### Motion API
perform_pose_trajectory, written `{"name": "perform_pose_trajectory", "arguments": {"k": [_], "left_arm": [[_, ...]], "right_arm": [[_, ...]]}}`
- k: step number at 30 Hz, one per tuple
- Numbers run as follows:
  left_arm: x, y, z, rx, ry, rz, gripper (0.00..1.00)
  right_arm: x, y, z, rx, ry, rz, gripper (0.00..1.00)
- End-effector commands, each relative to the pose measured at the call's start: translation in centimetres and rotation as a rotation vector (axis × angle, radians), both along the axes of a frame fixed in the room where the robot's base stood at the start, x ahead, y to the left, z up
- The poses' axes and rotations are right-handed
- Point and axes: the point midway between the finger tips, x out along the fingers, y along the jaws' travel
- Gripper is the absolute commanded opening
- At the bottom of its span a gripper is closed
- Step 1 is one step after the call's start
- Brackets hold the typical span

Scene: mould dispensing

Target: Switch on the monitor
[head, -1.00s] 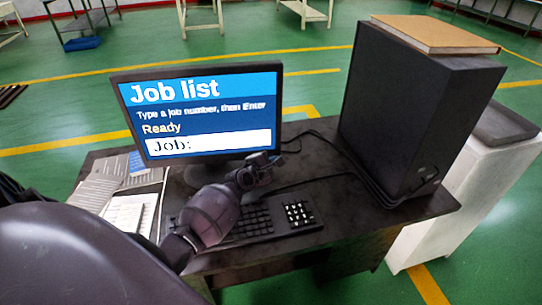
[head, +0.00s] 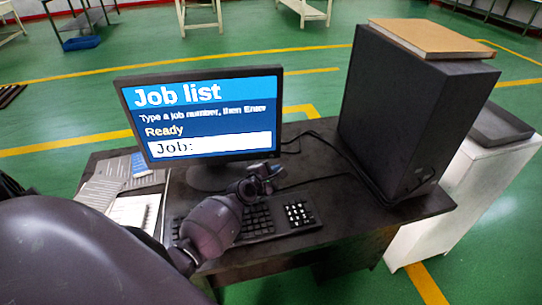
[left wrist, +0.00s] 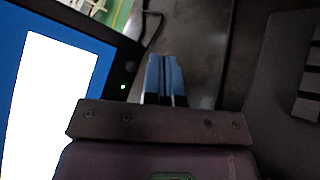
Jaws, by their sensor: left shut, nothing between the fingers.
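The monitor (head: 198,160) stands on the dark desk, its screen lit with "Job list", "Ready" and an empty "Job:" box. In the left wrist view the lit screen (left wrist: 55,90) fills the left side, and a small green light (left wrist: 123,86) glows on the black frame. My left gripper (head: 272,170) is in front of the monitor's lower right corner, above the back of the keyboard. Its blue fingertips (left wrist: 165,75) are shut together with nothing between them, and appear apart from the frame. My right gripper is not in view.
The black keyboard (head: 300,213) lies in front of the monitor, partly hidden by my left arm. A tall black computer case (head: 400,120) with a brown book (head: 430,36) on top stands right. Papers (head: 105,190) lie left. Cables cross the desk behind the gripper.

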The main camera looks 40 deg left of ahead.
Motion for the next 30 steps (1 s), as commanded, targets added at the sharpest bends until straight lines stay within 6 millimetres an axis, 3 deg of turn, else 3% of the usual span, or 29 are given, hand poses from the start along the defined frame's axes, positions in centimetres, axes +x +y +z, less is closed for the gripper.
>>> {"name": "perform_pose_trajectory", "arguments": {"k": [9,30], "left_arm": [[-1.6,-1.6,0.1,-0.001,-0.001,-0.001,0.00],[-1.6,-1.6,0.0,0.001,-0.001,-0.001,0.00]], "right_arm": [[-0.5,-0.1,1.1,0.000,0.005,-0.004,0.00],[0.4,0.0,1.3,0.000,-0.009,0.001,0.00]]}}
